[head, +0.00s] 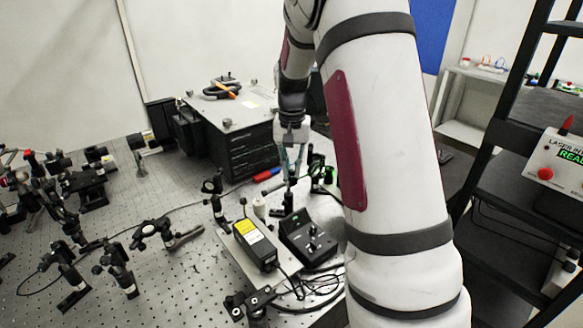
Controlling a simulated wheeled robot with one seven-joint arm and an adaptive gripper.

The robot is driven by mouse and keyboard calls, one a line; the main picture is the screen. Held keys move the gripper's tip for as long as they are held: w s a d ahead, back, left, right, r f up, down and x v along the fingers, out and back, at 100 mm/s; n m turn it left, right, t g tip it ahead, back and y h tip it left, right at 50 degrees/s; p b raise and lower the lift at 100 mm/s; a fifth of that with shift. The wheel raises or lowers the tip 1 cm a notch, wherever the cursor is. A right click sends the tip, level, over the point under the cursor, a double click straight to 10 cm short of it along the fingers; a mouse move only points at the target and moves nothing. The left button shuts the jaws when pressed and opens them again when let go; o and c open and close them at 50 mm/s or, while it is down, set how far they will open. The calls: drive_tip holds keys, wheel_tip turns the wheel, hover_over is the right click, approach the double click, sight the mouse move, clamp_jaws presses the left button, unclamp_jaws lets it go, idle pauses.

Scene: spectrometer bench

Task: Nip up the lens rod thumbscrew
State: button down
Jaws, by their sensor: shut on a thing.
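My gripper (291,178) points down over the optical bench, at the centre of the head view. Its fingers are shut at the top of a dark post mount (288,202). The lens rod thumbscrew is too small and too covered by the fingertips to make out, but the grip sits where the mount's upper part is. A black mount with a green-lit ring (328,175) stands just right of the fingers, partly behind my arm. Another dark post mount (216,197) stands to the left.
A black box with a yellow label (255,245) and a black control box with knobs (308,238) stand in front of the gripper. A large dark cabinet (235,145) stands behind. Several optics mounts (155,233) crowd the left. The perforated bench (150,190) is clear mid-left.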

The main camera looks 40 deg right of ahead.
sight(292, 170)
drive_tip(key=shift+a, duration=0.1)
idle(0.3)
drive_tip(key=c, duration=1.6)
unclamp_jaws()
wheel_tip(292, 170, up, 12)
